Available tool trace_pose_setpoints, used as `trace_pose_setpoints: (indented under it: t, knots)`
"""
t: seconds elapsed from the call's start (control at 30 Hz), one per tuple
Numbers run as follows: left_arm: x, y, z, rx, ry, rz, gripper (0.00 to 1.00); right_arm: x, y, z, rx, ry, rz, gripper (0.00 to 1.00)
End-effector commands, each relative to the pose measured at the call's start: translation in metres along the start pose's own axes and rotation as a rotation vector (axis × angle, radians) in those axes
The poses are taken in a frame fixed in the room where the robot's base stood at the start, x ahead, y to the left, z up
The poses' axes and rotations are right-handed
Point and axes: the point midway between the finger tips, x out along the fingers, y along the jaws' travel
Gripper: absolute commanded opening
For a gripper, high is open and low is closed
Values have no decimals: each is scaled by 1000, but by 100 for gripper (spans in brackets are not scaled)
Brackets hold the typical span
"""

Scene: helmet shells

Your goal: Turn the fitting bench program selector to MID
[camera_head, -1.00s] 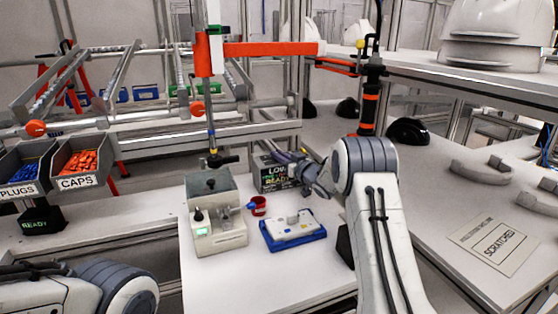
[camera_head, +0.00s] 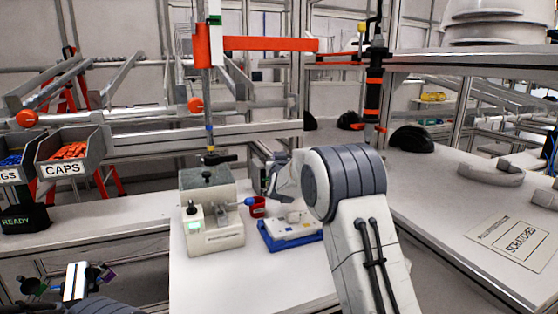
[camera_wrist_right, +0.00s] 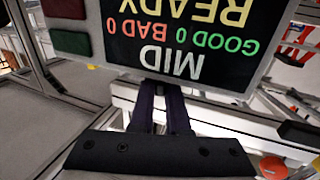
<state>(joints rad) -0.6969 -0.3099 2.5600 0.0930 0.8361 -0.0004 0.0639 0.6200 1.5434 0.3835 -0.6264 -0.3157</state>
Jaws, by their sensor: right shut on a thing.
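The fitting bench display (camera_wrist_right: 185,45) shows upside down in the right wrist view and reads MID, GOOD 0, BAD 0, READY. My right gripper (camera_wrist_right: 160,92) has its two dark fingers close together, reaching to the display's edge. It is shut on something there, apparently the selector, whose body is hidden. In the head view my right arm covers the display box and this gripper. My left gripper (camera_head: 75,281) is at the lower left, away from the bench display; its jaw opening is unclear.
A CAPS bin (camera_head: 70,155) is at left. The bench front is clear.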

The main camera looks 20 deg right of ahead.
Motion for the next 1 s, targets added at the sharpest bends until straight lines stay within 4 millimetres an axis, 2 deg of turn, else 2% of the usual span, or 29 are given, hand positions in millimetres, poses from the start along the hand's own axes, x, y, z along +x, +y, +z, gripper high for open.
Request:
trace_pose_setpoints:
  t: [0.57,0.6,0.67,0.7,1.0]
  knots:
    - [0,0,0,0,0,0,50,0,-1,0,0,2,29,0]
    - [0,0,0,0,0,0,50,0,-1,0,0,2,29,18]
    - [0,0,0,0,0,0,50,0,-1,-1,0,2,29,40]
    - [0,0,0,0,0,0,50,0,-1,-1,0,2,29,44]
    - [0,0,0,0,0,0,50,0,0,-2,0,2,30,44]
